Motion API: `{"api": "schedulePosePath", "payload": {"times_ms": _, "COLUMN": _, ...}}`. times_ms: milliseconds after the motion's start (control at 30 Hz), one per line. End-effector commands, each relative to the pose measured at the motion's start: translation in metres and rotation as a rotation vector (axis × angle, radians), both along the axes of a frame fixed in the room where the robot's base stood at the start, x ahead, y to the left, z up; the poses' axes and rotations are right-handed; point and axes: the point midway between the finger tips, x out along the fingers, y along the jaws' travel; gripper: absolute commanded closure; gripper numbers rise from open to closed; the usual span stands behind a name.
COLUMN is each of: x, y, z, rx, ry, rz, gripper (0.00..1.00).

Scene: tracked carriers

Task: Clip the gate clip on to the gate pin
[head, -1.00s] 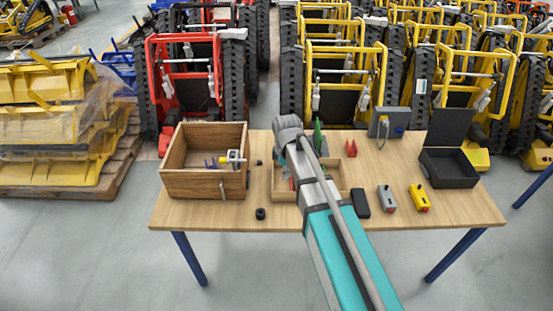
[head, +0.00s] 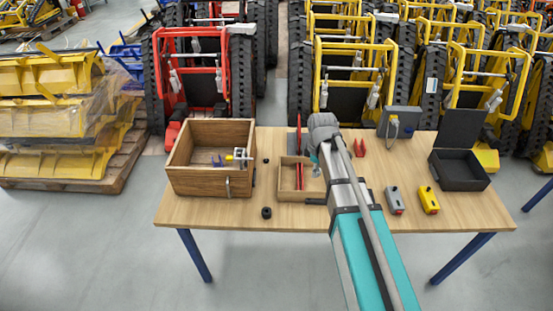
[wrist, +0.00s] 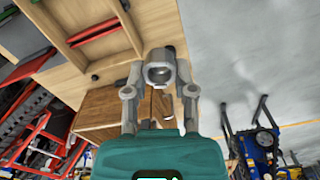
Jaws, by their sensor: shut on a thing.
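My gripper (wrist: 160,60) is shut on a small grey rounded piece (wrist: 158,74) in the wrist view. It may be the gate clip; its shape is mostly hidden by the fingers. In the head view my gripper (head: 316,162) is above the right part of the wooden tray, partly hidden by my arm. An open wooden box (head: 199,182) stands at the table's left. A light metal fitting with a yellow end (head: 240,155) shows at its right wall, and a small metal latch (head: 228,187) hangs on its front. I cannot tell which part is the gate pin.
The divided wooden tray (head: 288,195) holds red pieces.

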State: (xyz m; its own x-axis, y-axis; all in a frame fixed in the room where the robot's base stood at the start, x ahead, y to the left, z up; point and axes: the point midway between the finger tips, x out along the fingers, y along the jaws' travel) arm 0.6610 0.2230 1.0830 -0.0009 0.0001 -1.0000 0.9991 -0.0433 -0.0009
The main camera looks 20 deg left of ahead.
Motion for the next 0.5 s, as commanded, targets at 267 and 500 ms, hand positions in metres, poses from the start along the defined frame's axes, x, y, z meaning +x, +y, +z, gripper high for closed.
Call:
{"api": "schedulePosePath", "payload": {"times_ms": 267, "x": 0.001, "y": 0.013, "z": -0.014, "rx": 0.038, "ry": 0.019, "rz": -0.005, "gripper": 1.0}}
{"api": "schedulePosePath", "payload": {"times_ms": 500, "x": 0.004, "y": 0.042, "z": -0.044, "rx": 0.17, "ry": 0.084, "rz": -0.034, "gripper": 1.0}}
